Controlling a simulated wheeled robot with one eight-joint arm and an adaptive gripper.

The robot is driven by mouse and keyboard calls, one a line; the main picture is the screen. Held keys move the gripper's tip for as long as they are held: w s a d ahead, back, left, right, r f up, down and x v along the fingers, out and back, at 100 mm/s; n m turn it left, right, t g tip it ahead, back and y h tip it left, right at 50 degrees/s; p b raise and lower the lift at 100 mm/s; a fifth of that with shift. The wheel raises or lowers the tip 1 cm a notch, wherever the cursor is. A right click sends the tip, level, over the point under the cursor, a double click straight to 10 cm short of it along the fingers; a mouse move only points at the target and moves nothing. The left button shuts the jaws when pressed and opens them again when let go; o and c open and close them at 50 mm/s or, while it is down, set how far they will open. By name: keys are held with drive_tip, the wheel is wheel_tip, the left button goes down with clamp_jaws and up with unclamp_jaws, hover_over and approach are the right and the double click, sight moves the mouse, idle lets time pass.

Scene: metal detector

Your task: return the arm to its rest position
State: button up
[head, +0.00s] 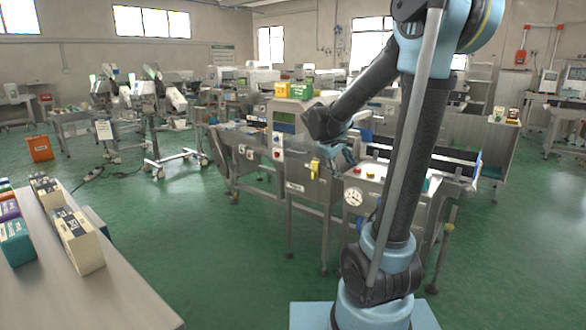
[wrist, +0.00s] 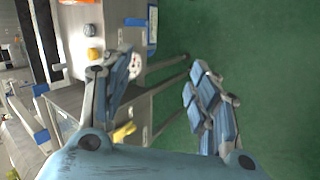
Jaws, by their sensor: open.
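My arm rises from its base at the right of the head view and bends down to the left over the metal detector machine (head: 300,160). My gripper (head: 345,158) hangs beside the machine's front, partly hidden by my own arm links. In the wrist view my gripper (wrist: 165,85) has its two blue padded fingers spread wide apart. Nothing is between them. Green floor and the machine's side (wrist: 110,20) show behind the fingers.
A table (head: 90,285) with several boxes stands at the left front. A yellow box and a green box (head: 302,91) sit on top of the machine. A white wheeled stand (head: 160,150) and an orange case (head: 40,148) are further back. Green floor (head: 200,240) is clear between the table and the machine.

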drive_tip(key=s+f+m+g+y, duration=0.1)
drive_tip(key=s+f+m+y, duration=0.2)
drive_tip(key=s, duration=1.2)
drive_tip(key=s+f+m+g+y, duration=0.1)
drive_tip(key=s+f+m, duration=0.3)
drive_tip(key=s+f, duration=0.4)
drive_tip(key=s+y, duration=0.1)
drive_tip(key=s, duration=0.6)
drive_tip(key=shift+f+y, duration=0.15)
drive_tip(key=shift+y, duration=0.25)
